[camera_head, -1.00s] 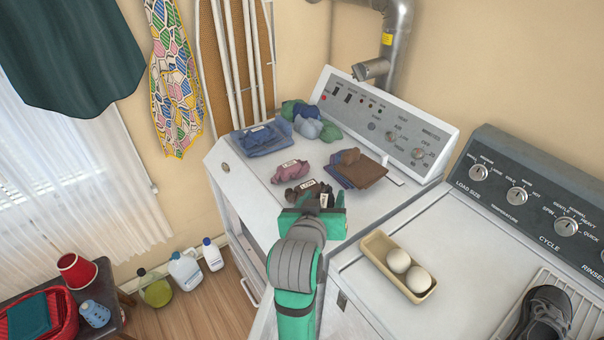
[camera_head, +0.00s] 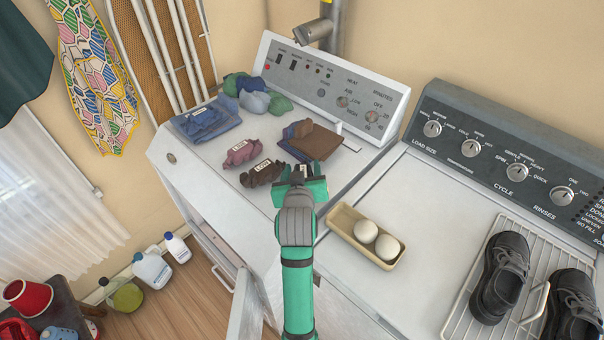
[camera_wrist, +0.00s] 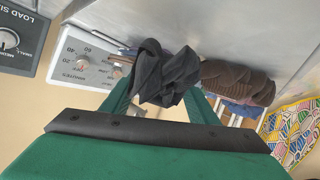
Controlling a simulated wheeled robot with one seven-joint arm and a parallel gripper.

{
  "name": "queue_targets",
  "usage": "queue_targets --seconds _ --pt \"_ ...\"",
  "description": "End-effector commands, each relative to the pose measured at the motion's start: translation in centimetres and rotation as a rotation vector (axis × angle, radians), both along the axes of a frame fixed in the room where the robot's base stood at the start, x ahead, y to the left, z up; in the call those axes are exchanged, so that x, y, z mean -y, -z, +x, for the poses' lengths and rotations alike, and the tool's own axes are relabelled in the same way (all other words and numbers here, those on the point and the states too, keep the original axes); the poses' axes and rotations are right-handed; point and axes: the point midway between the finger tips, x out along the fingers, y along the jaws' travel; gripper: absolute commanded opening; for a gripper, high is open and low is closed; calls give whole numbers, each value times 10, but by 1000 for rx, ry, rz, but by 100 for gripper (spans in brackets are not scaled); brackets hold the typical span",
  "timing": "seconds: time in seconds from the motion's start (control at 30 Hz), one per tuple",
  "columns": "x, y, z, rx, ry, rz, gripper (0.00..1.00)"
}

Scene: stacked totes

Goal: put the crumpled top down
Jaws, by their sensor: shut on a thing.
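My gripper (camera_head: 302,180) is shut on a dark grey crumpled top (camera_wrist: 165,75), which hangs bunched between the green fingers in the wrist view. In the head view the top is mostly hidden by the gripper; only a small dark part with a pale spot shows. The gripper is over the front right part of the white dryer top (camera_head: 205,158), just right of a dark brown crumpled garment (camera_head: 262,173) with a white label. I cannot tell whether the held top touches the surface.
On the washer at right are a tray (camera_head: 345,220) with two white balls and a rack with dark shoes (camera_head: 503,270).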

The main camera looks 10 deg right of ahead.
Motion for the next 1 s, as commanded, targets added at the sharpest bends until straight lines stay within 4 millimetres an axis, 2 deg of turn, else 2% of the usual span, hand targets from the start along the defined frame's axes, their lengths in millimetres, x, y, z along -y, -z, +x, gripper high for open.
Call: queue_targets --seconds 0.2,0.67,0.7,0.73,0.77,1.0 --pt "1 29 1 -2 -1 0 28" --pt "1 37 1 -1 0 0 28" --pt "1 37 1 -1 -1 0 61" --pt "0 37 1 -1 -1 0 68" --pt "0 37 1 -1 -2 0 73" --pt "1 36 1 0 -1 0 73"
